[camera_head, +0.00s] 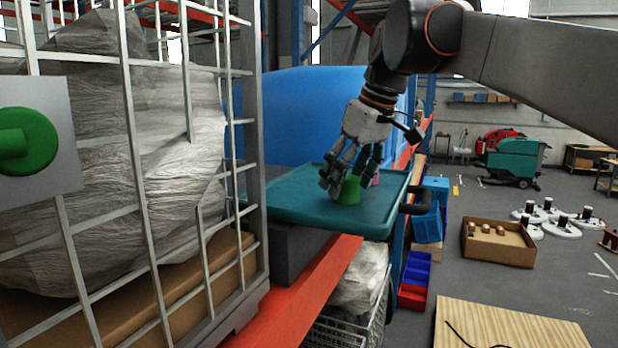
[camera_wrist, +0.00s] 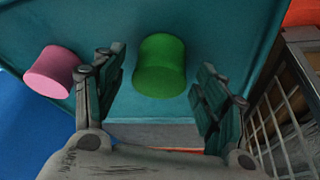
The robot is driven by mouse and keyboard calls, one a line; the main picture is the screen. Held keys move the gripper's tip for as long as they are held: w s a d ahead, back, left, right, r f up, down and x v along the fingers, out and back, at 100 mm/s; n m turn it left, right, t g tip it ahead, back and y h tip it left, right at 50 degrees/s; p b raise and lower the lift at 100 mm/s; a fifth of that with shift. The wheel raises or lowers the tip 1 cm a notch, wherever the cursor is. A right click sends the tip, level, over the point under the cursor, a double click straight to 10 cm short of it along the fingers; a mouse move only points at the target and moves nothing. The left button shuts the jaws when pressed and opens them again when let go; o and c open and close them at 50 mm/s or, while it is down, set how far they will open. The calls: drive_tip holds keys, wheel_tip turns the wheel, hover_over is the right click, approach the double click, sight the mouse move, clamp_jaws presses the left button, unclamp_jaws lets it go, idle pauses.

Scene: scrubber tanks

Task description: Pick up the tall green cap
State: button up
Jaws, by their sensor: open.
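The green cap (camera_head: 347,191) stands on a teal tray (camera_head: 300,206) on the rack; it also shows in the wrist view (camera_wrist: 160,66). My gripper (camera_head: 352,188) is just above the tray, at the cap. In the wrist view my gripper (camera_wrist: 160,92) is open, with one finger on each side of the cap's line and clear space between the fingers and the cap. A pink cap (camera_wrist: 53,72) stands on the tray to the left, outside the left finger; in the head view it is partly hidden behind my gripper (camera_head: 375,179).
A wire cage (camera_head: 130,150) with wrapped goods stands close at the left. A blue tank (camera_head: 290,110) is behind the tray. An orange rack beam (camera_head: 335,275) runs below it. A black handle (camera_head: 415,203) sticks out at the tray's right.

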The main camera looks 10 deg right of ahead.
drive_tip(key=shift+w+a+f, duration=0.1)
drive_tip(key=shift+w+f, duration=0.1)
drive_tip(key=shift+f, duration=0.5)
drive_tip(key=shift+c, duration=0.3)
drive_tip(key=c, duration=1.1)
